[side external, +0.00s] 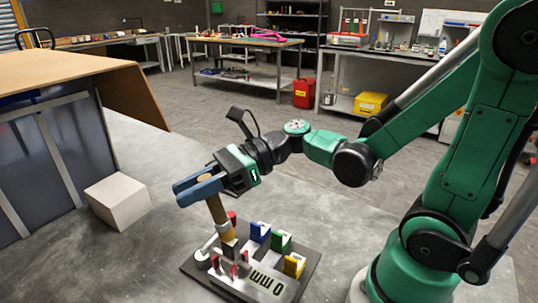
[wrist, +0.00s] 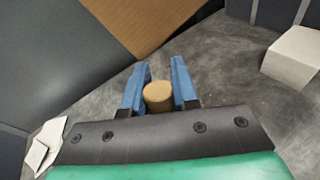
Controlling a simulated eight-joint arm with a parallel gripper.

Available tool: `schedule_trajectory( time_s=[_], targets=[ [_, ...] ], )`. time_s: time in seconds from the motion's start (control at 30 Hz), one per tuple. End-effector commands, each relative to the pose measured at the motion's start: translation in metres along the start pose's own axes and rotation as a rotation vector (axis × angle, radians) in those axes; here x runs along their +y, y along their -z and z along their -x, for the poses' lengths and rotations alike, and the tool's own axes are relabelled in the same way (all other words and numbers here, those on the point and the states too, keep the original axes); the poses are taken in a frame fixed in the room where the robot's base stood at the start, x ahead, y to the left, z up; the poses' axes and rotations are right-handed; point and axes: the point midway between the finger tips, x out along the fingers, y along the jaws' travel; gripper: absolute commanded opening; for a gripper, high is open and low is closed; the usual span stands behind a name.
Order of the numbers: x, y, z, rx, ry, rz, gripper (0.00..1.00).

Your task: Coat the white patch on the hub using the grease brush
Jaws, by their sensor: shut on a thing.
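My gripper (side external: 200,188) has blue fingers and is shut on the upper part of a wooden handle (side external: 217,210), which I take to be the grease brush. The handle slants slightly, and its lower end is at the tool board (side external: 190,267); I cannot tell whether it rests in a holder there. In the wrist view its round tan end (wrist: 158,96) shows between the blue fingers of my gripper (wrist: 159,80). I cannot make out the hub or a white patch on it in either view.
The board carries blue (side external: 260,232), green (side external: 280,241) and yellow (side external: 294,265) blocks, and small red pieces. A white box (side external: 118,200) stands left on the grey table, beside a large dark panelled structure (side external: 50,160) with a brown board (side external: 60,75). Table between is clear.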

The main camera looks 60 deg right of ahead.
Motion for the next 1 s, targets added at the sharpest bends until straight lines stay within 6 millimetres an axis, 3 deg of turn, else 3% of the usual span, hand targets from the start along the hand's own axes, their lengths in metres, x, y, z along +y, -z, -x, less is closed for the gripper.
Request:
schedule_trajectory(
  time_s=[0.47,1.0],
  targets=[
    [-0.002,-0.001,-0.011,-0.001,-0.002,0.000,0.00],
    [0.009,0.002,-0.013,0.001,0.000,-0.001,0.00]
  ],
)
